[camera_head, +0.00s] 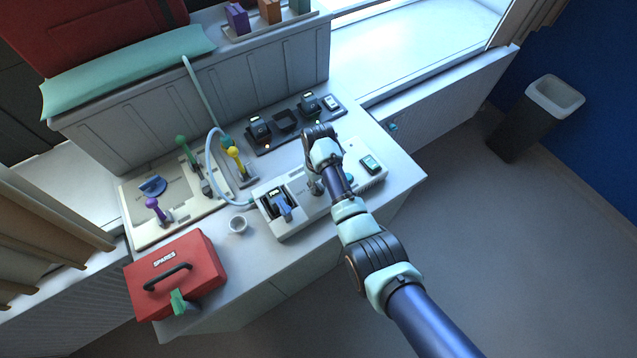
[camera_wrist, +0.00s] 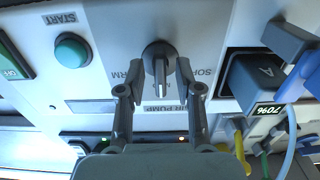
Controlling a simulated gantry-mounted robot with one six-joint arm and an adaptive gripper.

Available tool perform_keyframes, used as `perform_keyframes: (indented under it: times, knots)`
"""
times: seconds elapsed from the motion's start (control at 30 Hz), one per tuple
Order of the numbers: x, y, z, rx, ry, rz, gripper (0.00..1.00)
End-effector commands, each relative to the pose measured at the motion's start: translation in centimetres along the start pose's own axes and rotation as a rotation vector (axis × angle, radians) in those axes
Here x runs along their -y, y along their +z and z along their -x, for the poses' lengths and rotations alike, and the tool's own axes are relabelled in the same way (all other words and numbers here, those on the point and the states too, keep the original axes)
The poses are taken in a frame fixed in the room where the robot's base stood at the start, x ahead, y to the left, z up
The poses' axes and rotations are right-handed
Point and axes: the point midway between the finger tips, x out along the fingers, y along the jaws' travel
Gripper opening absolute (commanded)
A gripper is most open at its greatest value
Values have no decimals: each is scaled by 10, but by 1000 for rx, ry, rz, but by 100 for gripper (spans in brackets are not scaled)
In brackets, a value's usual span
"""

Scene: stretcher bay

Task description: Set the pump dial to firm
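The white pump unit (camera_head: 296,222) lies on the counter in the head view, with my arm over its middle. In the wrist view the pump panel (camera_wrist: 110,20) appears upside down. Its round dark dial (camera_wrist: 160,52) has a narrow upright grip with a pale mark pointing down in the picture, between the partly hidden label ending "RM" on the left and the label starting "SOF" on the right. My gripper (camera_wrist: 160,70) is open, one finger on each side of the dial, with gaps to its narrow grip. In the head view my arm largely hides the dial.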

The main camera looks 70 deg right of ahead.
Motion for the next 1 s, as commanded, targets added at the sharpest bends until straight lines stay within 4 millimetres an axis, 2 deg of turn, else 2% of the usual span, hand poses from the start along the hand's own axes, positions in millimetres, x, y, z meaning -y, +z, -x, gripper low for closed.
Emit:
perform_keyframes:
  times: [0.03,0.17,0.63,1.0]
  knots:
    - [0,0,0,0,0,0,22]
    - [0,0,0,0,0,0,0]
    - [0,0,1,1,0,-53,0]
    - [2,0,2,2,0,-321,0]
